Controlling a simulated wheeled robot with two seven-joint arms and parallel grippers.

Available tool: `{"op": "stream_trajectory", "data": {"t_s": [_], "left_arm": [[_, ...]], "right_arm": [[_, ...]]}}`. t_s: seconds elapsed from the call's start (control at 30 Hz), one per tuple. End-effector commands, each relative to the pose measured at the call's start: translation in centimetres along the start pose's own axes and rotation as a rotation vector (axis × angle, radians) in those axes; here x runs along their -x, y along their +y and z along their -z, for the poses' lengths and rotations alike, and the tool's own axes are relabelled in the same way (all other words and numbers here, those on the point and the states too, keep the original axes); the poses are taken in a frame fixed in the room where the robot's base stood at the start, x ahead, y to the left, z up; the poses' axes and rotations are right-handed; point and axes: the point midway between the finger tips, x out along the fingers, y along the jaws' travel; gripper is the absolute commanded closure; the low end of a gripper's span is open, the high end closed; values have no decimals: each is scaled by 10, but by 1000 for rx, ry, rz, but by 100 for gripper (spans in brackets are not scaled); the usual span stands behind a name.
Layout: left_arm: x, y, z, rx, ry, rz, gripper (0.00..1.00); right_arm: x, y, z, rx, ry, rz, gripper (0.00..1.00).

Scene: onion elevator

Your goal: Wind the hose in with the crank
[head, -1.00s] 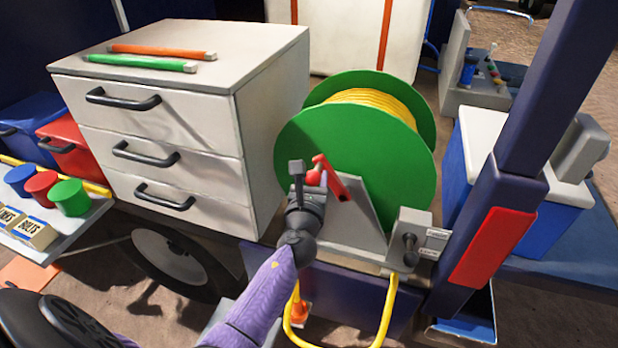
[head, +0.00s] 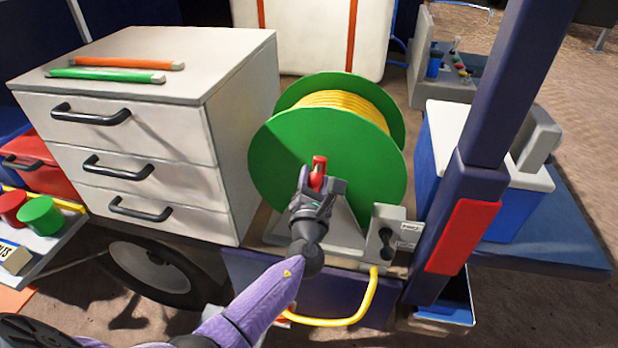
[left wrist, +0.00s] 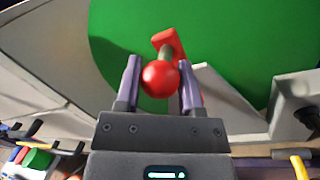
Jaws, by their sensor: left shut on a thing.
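The green hose reel (head: 285,150) stands upright on its grey stand, with the yellow hose (head: 345,100) wound on its drum. The red crank (head: 319,163) is on the reel's near face. My left gripper (head: 317,182) is at the crank. In the left wrist view, my left gripper (left wrist: 160,82) has its fingers on both sides of the crank's red ball knob (left wrist: 160,79) and is shut on it. A length of yellow hose (head: 365,305) hangs in a loop below the reel. My right gripper is not in view.
A white drawer cabinet (head: 150,130) with black handles stands left of the reel. A grey switch box (head: 385,235) is just right of the stand. A dark blue post with a red panel (head: 465,237) rises farther right.

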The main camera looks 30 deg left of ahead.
Motion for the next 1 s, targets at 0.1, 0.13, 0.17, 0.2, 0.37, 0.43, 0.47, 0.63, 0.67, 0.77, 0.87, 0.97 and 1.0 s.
{"op": "stream_trajectory", "data": {"t_s": [0.1,0.13,0.17,0.2,0.37,0.43,0.47,0.63,0.67,0.77,0.87,0.97,1.0], "left_arm": [[0,-2,0,-10,-1,4,100],[1,-2,0,-12,-2,4,100],[1,-2,0,-13,-2,4,100],[1,-2,0,-14,-2,4,100],[1,-2,0,-15,-2,4,100],[1,-2,0,-14,-2,5,100],[1,-2,0,-14,-2,5,100],[1,-2,0,-14,-2,3,17],[1,-2,0,-13,-2,3,17],[0,-2,0,-13,-2,2,17],[0,-2,0,-13,-2,2,17],[6,-2,-1,-12,-2,2,17],[12,-2,0,-13,-1,3,17]], "right_arm": [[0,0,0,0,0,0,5],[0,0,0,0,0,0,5],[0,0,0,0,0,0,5],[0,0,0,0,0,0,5],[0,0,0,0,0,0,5],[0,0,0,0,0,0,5],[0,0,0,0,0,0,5],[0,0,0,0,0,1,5],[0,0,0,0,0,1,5],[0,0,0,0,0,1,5],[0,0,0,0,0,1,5],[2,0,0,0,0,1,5],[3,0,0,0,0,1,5]]}}
